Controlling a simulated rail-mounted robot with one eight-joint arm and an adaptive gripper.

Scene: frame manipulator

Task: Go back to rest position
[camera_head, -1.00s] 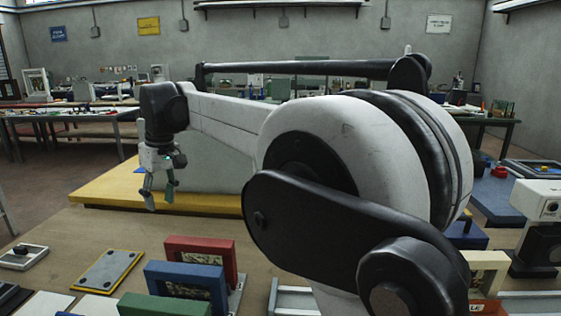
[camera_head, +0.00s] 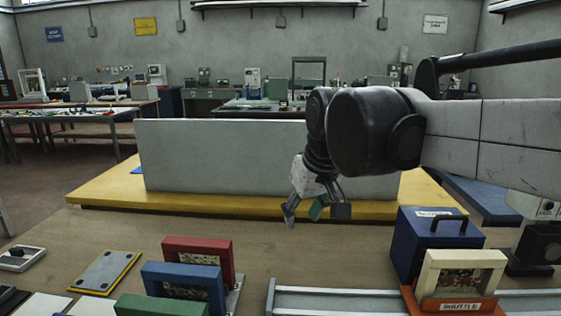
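My gripper (camera_head: 314,211) hangs below my arm's black wrist, right of the picture's middle. It is above the yellow platform's front edge and in front of the grey upright panel. Its fingers are spread apart with nothing visible between them. A small green part shows near the fingers; I cannot tell if it belongs to the gripper. The red frame (camera_head: 233,258), the blue frame (camera_head: 222,290) and the green frame (camera_head: 150,306) stand at the front left. A cream frame (camera_head: 438,262) stands upright on the orange shuttle (camera_head: 440,303) at the front right.
The grey panel (camera_head: 220,160) stands on the yellow platform (camera_head: 110,188) behind my gripper. A blue box (camera_head: 415,245) with a black handle stands behind the cream frame. A pale rail (camera_head: 330,300) runs along the front. The brown tabletop (camera_head: 320,255) between the frames and the box is clear.

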